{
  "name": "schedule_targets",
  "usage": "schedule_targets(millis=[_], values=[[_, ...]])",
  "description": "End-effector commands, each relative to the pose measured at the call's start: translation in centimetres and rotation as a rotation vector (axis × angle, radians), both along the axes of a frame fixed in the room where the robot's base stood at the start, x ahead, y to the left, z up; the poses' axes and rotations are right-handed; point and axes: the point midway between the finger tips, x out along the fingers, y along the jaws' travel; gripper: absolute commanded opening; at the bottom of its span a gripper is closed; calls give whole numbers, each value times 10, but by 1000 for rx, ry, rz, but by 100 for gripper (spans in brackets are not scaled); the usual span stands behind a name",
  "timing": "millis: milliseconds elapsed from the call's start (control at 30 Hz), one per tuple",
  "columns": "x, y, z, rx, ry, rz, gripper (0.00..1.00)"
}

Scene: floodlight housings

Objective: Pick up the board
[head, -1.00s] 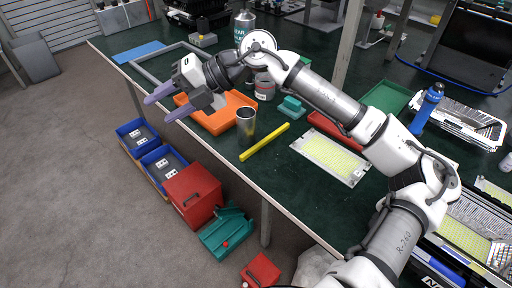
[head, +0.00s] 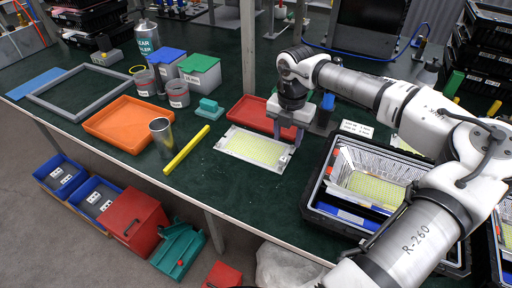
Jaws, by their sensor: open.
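A flat board (head: 252,147), with a pale frame and a yellow-green grid face, lies on the dark green table (head: 235,187). My gripper (head: 285,140) points down at the right end of this board. Its jaws are open, and I cannot tell whether they touch the board. Another board with a similar yellow-green face (head: 376,188) lies inside the black crate (head: 318,208) at the right.
A red tray (head: 258,110) lies just behind the board. A yellow bar (head: 187,149), a metal cup (head: 160,131) and an orange tray (head: 121,123) are to the left. The table in front of the board is clear.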

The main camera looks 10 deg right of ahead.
Motion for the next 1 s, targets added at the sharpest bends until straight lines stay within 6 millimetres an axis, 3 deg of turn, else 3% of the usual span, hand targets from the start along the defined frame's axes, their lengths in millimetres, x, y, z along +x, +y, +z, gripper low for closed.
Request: schedule_targets(millis=[333, 600, 867, 1000], values=[[-1, 2, -31, 3, 2, 4, 44], [-2, 4, -69, 5, 0, 4, 44], [-2, 3, -74, 3, -1, 4, 44], [-2, 3, -74, 3, -1, 4, 29]])
